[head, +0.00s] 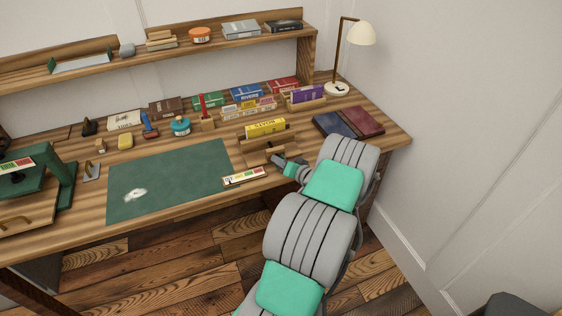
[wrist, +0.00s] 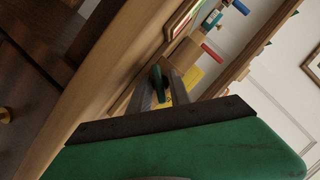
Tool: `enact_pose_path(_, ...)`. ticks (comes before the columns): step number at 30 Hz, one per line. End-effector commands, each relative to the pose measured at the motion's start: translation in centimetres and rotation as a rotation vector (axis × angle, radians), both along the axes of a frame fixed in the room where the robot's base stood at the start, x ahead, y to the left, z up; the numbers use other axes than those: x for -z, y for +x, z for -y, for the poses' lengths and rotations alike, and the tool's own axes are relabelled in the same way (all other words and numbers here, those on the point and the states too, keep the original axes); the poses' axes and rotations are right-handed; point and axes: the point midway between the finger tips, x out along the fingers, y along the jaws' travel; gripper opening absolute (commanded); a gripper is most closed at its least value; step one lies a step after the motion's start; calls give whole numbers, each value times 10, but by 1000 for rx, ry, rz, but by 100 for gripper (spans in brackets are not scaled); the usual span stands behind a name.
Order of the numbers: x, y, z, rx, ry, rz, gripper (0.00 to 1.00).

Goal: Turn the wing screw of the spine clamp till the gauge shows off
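The spine clamp (head: 258,156) is a wooden clamp near the desk's front edge, with a yellow book (head: 265,128) upright at it. Its gauge (head: 244,176) is a pale strip with coloured marks at the front edge, and lettering like "OFF" at its left; I cannot make out the pointer. The strip also shows at the top of the wrist view (wrist: 181,18). My gripper (head: 278,160) is at the clamp's right front. In the wrist view, a dark green piece (wrist: 157,77), apparently the wing screw, stands between my two grey fingers. Whether both touch it is unclear.
A green cutting mat (head: 175,180) lies left of the clamp. A green press (head: 60,178) stands at the far left. Rows of books (head: 246,93) stand behind, and dark red and blue books (head: 358,121) lie to the right. A lamp (head: 340,88) stands at the back right.

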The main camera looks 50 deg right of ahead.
Motion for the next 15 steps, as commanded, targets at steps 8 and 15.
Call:
enact_pose_path(8,0,0,0,1,0,-1,0)
enact_pose_path(15,0,0,0,0,-8,-5,0)
